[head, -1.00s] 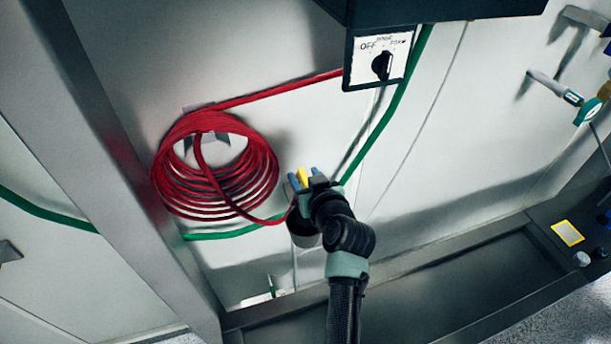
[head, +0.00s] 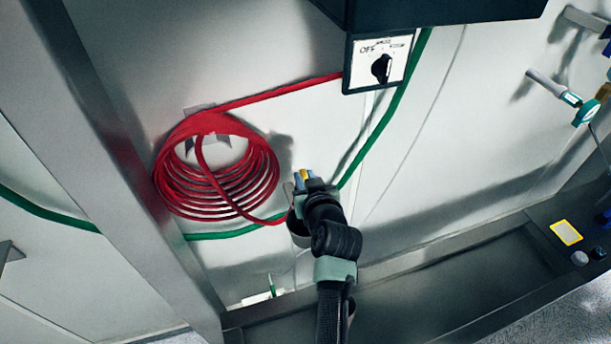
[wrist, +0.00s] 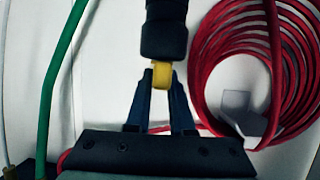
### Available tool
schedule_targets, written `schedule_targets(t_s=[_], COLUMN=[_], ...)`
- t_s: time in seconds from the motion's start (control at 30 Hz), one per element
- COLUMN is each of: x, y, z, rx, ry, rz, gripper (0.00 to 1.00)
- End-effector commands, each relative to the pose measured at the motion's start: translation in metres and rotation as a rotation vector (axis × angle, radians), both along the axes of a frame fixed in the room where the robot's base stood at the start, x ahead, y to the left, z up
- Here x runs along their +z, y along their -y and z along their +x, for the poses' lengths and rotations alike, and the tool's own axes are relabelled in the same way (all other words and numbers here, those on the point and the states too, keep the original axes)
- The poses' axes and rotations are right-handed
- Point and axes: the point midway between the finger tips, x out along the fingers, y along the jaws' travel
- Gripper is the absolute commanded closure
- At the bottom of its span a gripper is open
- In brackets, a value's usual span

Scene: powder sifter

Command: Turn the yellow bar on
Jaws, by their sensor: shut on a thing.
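The yellow bar (wrist: 162,75) is a small yellow piece at the end of a black cylindrical fitting (wrist: 164,30) in the wrist view. My gripper (wrist: 161,84) has its two dark blue fingers on either side of the bar and is shut on it. In the head view, my gripper (head: 304,180) is low in front of the white wall, just right of the red coil. Only a small part of the yellow bar (head: 303,174) shows there between the fingers. My wrist hides most of the fitting in that view.
A coiled red hose (head: 217,178) hangs on a bracket left of my gripper. A green hose (head: 380,126) runs up the wall on the right. A dark box with an OFF-marked rotary switch (head: 381,68) is above. A metal post (head: 118,150) stands at left.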

Motion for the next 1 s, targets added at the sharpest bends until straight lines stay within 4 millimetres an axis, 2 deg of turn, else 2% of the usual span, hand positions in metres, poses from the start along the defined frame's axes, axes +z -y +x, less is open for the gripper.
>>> schedule_targets(t_s=[0.1, 0.13, 0.27, 0.67, 0.83, 1.0], x=[-0.001, -0.001, 0.0, 0.001, 0.006, 0.014], y=[0.0, 0.0, 0.001, 0.001, 0.004, 0.009], z=[0.0, 0.0, 0.0, -0.003, -0.016, -0.039], rx=[0.0, 0.0, 0.0, 0.0, -0.001, -0.001], ry=[-0.001, -0.001, -0.001, 0.0, 0.002, 0.001], rz=[0.0, 0.0, 0.0, 0.0, 0.0, -0.001], gripper=[1.0, 0.74, 0.5, 0.49, 0.49, 0.49])
